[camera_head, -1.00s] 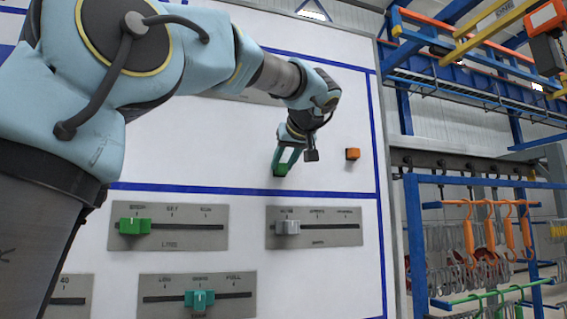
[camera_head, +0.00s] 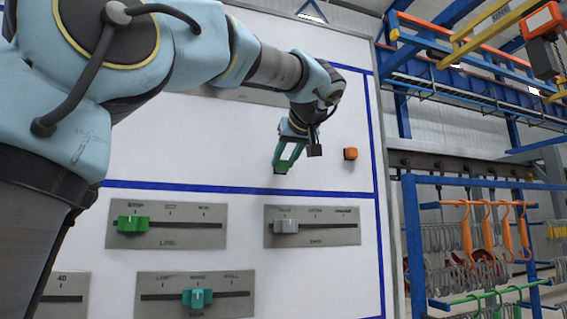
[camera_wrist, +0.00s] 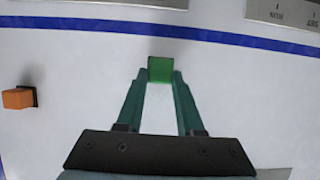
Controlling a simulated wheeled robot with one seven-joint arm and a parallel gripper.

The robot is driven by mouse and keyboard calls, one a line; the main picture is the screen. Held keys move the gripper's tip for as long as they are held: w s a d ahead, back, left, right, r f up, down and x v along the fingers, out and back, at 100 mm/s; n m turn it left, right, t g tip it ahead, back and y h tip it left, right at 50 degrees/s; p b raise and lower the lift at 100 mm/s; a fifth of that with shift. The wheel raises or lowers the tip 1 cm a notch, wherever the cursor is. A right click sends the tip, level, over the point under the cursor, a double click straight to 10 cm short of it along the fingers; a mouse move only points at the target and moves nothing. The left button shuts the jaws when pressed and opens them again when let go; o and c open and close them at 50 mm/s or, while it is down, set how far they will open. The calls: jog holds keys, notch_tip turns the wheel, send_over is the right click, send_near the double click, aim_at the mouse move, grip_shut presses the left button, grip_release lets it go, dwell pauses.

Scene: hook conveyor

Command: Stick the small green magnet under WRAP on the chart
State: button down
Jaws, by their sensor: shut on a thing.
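The small green magnet (camera_head: 281,168) is held between the fingertips of my gripper (camera_head: 285,160), close to the white chart (camera_head: 200,150). It also shows in the wrist view (camera_wrist: 160,69), with my gripper (camera_wrist: 161,78) shut on it. I cannot tell whether the magnet touches the board. In the head view it is above the blue horizontal line and right of centre in the panel. The WRAP label cannot be read in these frames; my arm covers part of the upper chart.
An orange magnet (camera_head: 350,153) sits on the chart to the right of my gripper. Below the line are grey slider plates, with a green slider (camera_head: 133,223), a grey slider (camera_head: 286,226) and a teal slider (camera_head: 197,298). A blue rack (camera_head: 409,230) with hooks stands right of the chart.

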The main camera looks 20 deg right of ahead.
aim_at(284, 168)
jog(key=shift+s+a+b, duration=0.15)
jog(key=shift+s+b, duration=0.35)
jog(key=shift+s, duration=0.65)
jog(key=shift+s+a+b, duration=0.1)
jog(key=shift+s+b, duration=0.35)
jog(key=shift+s, duration=0.65)
